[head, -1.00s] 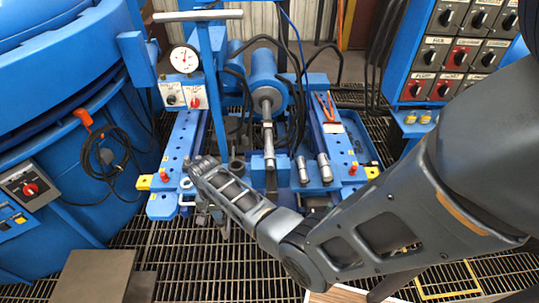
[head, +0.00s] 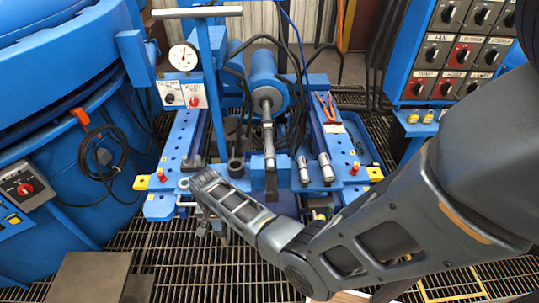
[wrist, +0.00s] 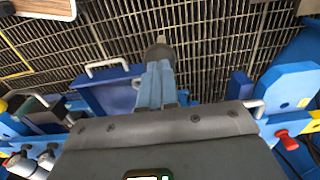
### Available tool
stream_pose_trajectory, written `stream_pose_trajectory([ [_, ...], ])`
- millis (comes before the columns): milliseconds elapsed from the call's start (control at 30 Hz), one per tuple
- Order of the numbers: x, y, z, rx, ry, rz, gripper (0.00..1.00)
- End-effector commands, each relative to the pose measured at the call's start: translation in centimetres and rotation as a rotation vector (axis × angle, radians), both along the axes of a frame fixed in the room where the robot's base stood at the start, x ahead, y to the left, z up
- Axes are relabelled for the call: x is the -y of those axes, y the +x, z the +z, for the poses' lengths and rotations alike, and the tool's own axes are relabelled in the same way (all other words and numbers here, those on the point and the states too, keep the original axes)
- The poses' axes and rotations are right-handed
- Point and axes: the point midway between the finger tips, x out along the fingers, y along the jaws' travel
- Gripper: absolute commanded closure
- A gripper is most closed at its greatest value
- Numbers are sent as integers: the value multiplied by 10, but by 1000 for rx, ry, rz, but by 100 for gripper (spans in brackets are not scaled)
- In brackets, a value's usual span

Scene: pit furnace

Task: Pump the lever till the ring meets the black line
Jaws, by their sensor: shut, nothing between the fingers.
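The blue hydraulic cylinder (head: 265,80) lies on the blue frame in the head view. Its metal rod (head: 268,130) points toward me, with a collar near the cylinder mouth. I cannot tell whether this collar is the ring, and no black line can be made out. A T-handled bar (head: 197,13) stands at the upper left; I cannot tell if it is the lever. My gripper is mostly hidden below my forearm in the head view.
A dial gauge (head: 183,56) is on the left of the frame. A switch panel (head: 455,50) is at the right, a blue tank (head: 60,90) at the left. Black hoses (head: 290,40) hang at the back. Open floor grating (head: 200,265) lies in front.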

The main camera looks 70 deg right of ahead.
Motion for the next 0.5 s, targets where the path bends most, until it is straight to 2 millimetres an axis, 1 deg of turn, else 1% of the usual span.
stream_pose_trajectory([
  [33, -1, -1, -4, -1, 1, 0, 100],
  [500, -5, -2, -25, 0, 0, 0, 100],
])
